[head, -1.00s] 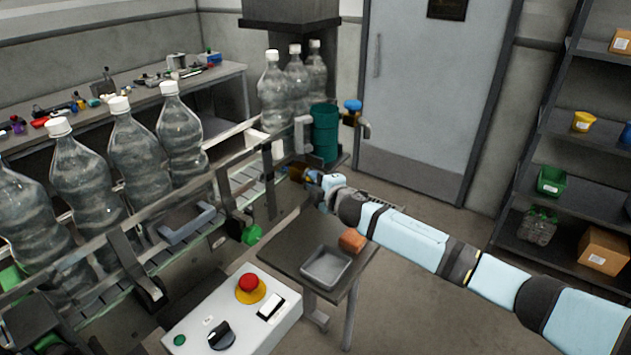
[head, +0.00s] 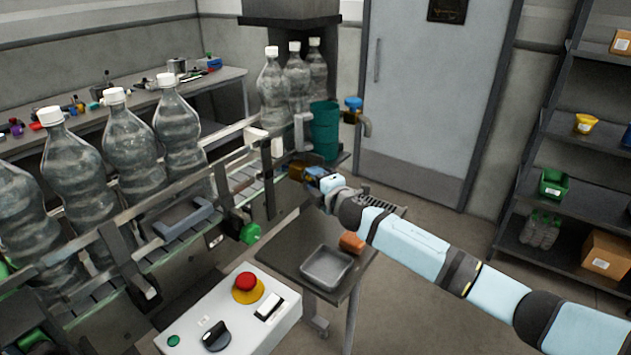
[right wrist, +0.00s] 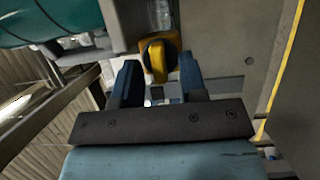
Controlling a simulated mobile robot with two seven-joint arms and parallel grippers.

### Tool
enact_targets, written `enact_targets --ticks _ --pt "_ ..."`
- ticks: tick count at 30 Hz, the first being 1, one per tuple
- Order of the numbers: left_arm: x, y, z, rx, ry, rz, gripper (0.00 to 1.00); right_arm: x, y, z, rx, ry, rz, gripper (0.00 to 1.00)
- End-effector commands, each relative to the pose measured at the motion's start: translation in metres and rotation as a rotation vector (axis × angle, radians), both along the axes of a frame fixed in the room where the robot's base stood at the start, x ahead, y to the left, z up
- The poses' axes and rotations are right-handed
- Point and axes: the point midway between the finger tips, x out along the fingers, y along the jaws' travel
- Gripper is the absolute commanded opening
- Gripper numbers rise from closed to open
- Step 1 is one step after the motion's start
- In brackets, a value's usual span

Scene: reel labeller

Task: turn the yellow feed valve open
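In the head view my right gripper (head: 314,173) reaches the end of the conveyor below the teal drum; the valve there is small and mostly hidden by the gripper. My left gripper is not in view.
A teal drum (head: 325,130) and a blue-handled tap (head: 354,104) stand just above the gripper. Clear bottles (head: 133,145) line the conveyor. A control box (head: 275,325) is at the front.

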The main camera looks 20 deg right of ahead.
Motion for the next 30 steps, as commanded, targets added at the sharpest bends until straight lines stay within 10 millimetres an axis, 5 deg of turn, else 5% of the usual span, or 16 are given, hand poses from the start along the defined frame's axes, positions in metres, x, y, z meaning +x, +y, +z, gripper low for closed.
enact_targets --ticks 11,30 --pt "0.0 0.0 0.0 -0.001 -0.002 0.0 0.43 -0.006 -0.002 -0.001 0.001 0.001 0.0 0.39" --pt "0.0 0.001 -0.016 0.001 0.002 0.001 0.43 -0.123 -0.035 -0.003 0.0 0.002 0.0 0.39"
